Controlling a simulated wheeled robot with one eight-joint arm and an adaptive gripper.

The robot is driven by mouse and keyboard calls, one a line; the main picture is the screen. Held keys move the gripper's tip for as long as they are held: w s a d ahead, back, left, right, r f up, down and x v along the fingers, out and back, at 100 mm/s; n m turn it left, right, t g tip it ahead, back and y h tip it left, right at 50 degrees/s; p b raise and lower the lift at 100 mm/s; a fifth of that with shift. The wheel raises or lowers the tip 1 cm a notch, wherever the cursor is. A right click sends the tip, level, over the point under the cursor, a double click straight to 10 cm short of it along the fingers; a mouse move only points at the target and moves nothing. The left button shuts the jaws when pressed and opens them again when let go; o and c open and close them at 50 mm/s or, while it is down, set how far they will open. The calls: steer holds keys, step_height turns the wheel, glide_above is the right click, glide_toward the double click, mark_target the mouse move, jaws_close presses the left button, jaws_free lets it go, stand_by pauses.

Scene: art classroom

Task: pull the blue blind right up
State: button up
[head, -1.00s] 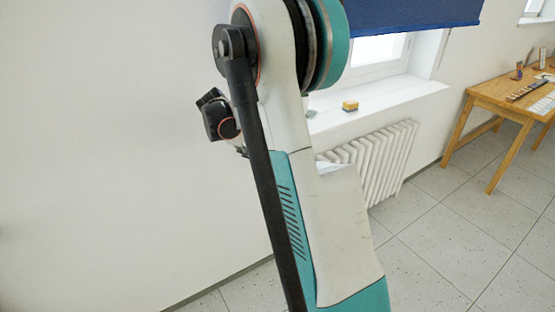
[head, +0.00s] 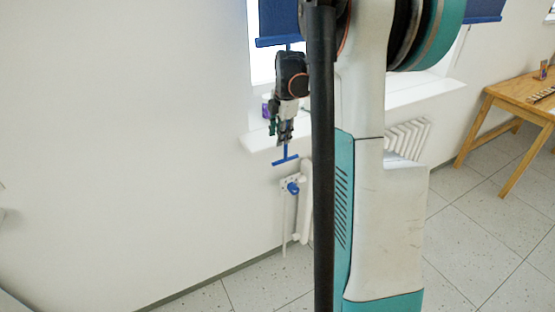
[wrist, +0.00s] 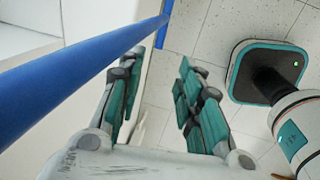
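The blue blind (head: 277,20) hangs over the window, its straight lower bar (head: 278,41) showing left of my arm; the arm hides its middle. A thin blue pull rod (head: 285,152) with a crossbar at its foot hangs below the blind, in front of the sill. My gripper (head: 279,138) points down beside the rod, above the crossbar. In the wrist view the rod (wrist: 75,80) runs diagonally close to the camera, left of both fingers. The gripper (wrist: 157,85) is open there, with floor between its fingers. I cannot tell if the left finger touches the rod.
A white window sill (head: 262,141) lies behind my gripper, with a small purple object (head: 266,108) on it. Below are a white radiator (head: 408,138) and its blue valve knob (head: 293,188). A wooden table (head: 515,95) stands at right. The wall at left is bare.

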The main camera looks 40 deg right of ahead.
mark_target(276, 163)
steer(key=f+b, duration=0.1)
steer(key=f, duration=0.3)
steer(key=w+f+b, duration=0.1)
steer(key=f+b, duration=0.1)
steer(key=f, duration=0.2)
steer(key=w+f+b, duration=0.1)
steer(key=f, duration=0.3)
steer(key=shift+w+d+f, duration=0.25)
steer(key=shift+f, duration=0.05)
jaws_close()
